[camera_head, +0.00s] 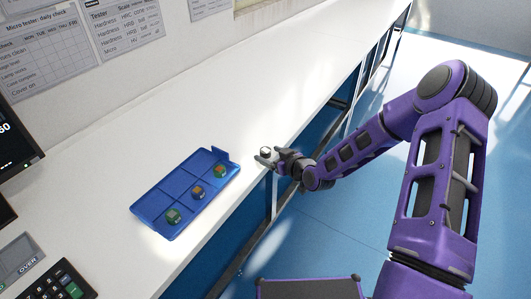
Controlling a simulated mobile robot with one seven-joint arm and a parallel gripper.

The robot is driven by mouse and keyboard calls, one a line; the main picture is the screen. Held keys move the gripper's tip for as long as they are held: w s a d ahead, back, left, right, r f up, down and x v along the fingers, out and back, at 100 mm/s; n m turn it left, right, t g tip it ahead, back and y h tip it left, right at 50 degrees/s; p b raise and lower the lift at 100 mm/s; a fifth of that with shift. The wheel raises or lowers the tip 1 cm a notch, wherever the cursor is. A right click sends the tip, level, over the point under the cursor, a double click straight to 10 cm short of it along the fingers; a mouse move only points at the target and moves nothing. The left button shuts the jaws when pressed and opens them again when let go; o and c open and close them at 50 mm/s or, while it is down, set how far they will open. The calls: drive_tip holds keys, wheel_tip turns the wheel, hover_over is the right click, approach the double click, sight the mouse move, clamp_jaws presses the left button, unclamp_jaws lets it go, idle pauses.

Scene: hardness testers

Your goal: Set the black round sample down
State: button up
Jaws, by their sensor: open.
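A small round piece (265,150) with a pale top and dark side is at the tip of my gripper (267,156), over the front edge of the white bench. It may be the black round sample. My gripper is open around or beside it; I cannot tell whether the fingers touch it or whether it rests on the bench. The blue tray (150,207) lies to the left on the bench. Its front row holds samples with greenish and orange-brown tops: one near the left (173,215), one in the middle (198,191) and one at the right (220,171). The tray's back-row compartments look empty.
The white bench (290,75) is clear behind the tray and towards the far end. A keypad (65,284) and a grey device panel (17,260) stand at the lower left. Dark screens are at the left edge. Paper sheets hang on the wall.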

clamp_jaws()
idle(0.3)
